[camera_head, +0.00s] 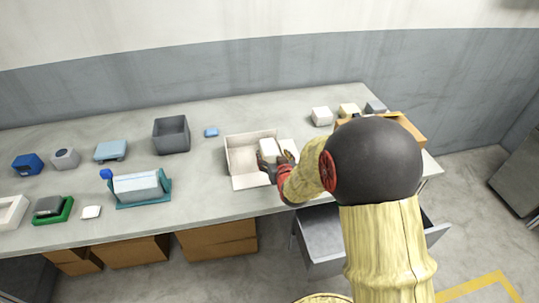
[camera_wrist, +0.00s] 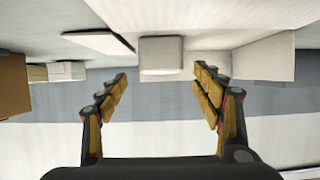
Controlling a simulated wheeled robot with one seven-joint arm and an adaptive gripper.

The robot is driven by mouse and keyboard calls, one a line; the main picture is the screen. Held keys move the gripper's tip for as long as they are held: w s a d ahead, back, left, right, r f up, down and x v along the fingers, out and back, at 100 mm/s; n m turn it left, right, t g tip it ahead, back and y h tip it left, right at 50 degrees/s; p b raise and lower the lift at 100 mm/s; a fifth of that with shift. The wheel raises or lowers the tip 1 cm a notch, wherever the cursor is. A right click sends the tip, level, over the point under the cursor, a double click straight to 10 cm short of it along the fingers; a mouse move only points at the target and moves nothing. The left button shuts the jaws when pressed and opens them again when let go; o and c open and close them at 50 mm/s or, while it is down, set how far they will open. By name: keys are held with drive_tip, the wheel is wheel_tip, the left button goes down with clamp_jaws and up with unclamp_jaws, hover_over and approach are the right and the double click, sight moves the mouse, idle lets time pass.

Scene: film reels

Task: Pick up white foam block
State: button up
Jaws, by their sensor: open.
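A small white foam block (camera_head: 269,148) stands at the right side of an open, pale cardboard-like box (camera_head: 240,160) on the table. In the wrist view the white block (camera_wrist: 160,56) shows ahead, centred between the spread fingers. My gripper (camera_head: 275,160) is open and empty, close to the near side of the block. In the wrist view my gripper (camera_wrist: 160,80) has a finger on each side, with the block beyond the tips. I cannot tell if the fingers touch it. My arm hides part of the table right of the box.
A pale box wall (camera_wrist: 265,60) and a flat white piece (camera_wrist: 100,42) flank the block in the wrist view. A white block (camera_head: 321,116) and a wooden tray (camera_head: 410,128) stand at the right. A grey bin (camera_head: 171,135) stands left of the box.

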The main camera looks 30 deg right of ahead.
sight(269, 149)
drive_tip(key=b+x, duration=0.2)
drive_tip(key=x, duration=0.5)
drive_tip(key=shift+w+b, duration=0.3)
drive_tip(key=shift+b, duration=0.1)
drive_tip(key=c, duration=1)
